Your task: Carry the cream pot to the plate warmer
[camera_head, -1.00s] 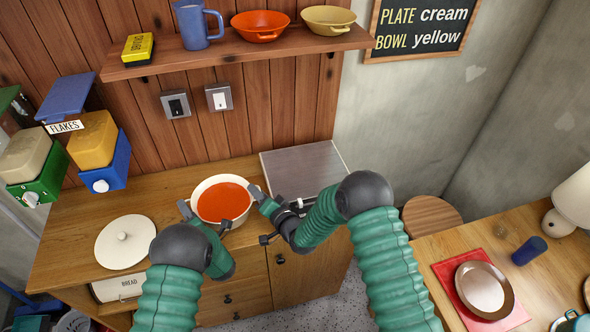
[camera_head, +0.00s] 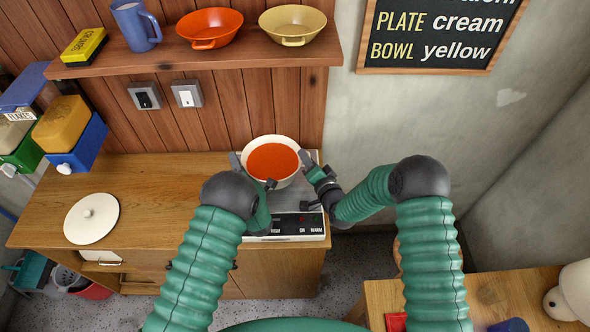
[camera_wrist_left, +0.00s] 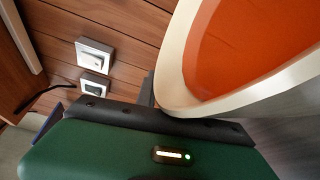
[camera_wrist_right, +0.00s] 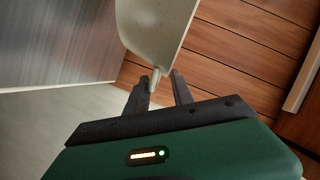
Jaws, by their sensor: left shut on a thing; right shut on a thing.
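The cream pot (camera_head: 296,180), filled with orange-red soup, appears upright over the plate warmer. The plate warmer (camera_head: 290,202) is a flat grey metal slab with a black front panel marked ON and WARM. I cannot tell whether the pot's base touches it. My left gripper (camera_head: 247,172) is shut at the pot's left side; the pot's rim also shows in the left wrist view (camera_wrist_left: 172,70), its grip point hidden. My right gripper (camera_head: 312,168) is shut on the pot's right handle, seen between the fingers in the right wrist view (camera_wrist_right: 157,80).
A white lid (camera_head: 91,218) lies on the wooden counter (camera_head: 160,190). The shelf (camera_head: 200,66) above holds a blue mug (camera_head: 136,28), an orange bowl (camera_head: 209,26), a yellow bowl (camera_head: 292,22) and a yellow box (camera_head: 84,46). Two dispensers stand at left. The counter between lid and pot is clear.

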